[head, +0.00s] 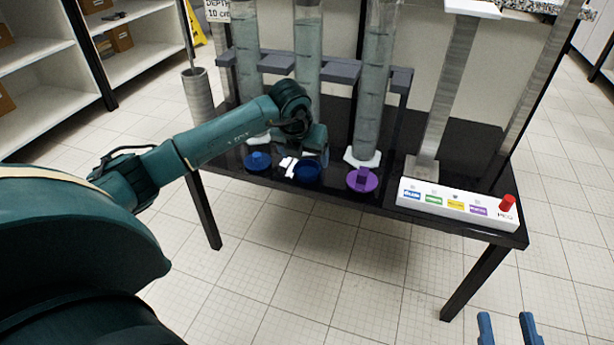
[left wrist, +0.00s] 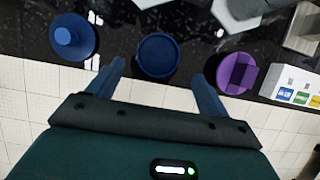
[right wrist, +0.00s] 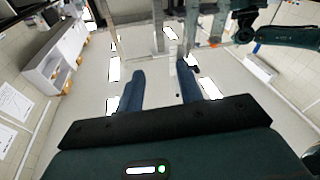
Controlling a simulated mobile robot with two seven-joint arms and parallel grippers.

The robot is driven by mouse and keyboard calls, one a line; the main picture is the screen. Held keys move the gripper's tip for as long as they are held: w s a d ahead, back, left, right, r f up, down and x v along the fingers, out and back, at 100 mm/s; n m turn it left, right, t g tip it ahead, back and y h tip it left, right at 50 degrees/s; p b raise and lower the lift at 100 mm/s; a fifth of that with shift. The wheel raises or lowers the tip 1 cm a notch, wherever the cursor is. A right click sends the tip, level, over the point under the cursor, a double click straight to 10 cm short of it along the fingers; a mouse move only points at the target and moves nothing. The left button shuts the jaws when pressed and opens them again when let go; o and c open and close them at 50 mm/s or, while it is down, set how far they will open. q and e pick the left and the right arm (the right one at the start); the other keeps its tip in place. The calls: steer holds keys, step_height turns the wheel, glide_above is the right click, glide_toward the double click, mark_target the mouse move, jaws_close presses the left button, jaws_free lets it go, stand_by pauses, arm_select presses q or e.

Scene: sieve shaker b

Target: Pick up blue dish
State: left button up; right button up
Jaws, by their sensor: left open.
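A round dark blue dish (head: 307,173) sits on the black table near its front edge. In the left wrist view the dish (left wrist: 158,55) lies just beyond and between my left fingertips, apart from them. My left gripper (head: 308,158) is over the table close to the dish, open and empty; its fingers also show in the left wrist view (left wrist: 158,76). In the head view the gripper partly hides the area behind the dish. My right gripper (head: 507,328) is open and empty, low in front of the table; it also shows in the right wrist view (right wrist: 163,75).
A blue lid-like piece with a knob (head: 258,160) lies left of the dish, and a purple piece (head: 362,180) lies right. Tall clear columns (head: 373,90) stand behind. A white button panel (head: 456,204) with a red knob is at the table's right.

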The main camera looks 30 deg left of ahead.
mark_target(308, 172)
arm_select(q)
steer(key=b+x, duration=0.2)
steer(key=x, duration=0.3)
steer(key=shift+w+a+f, duration=0.2)
steer(key=shift+f, duration=0.15)
steer(key=c, duration=1.1)
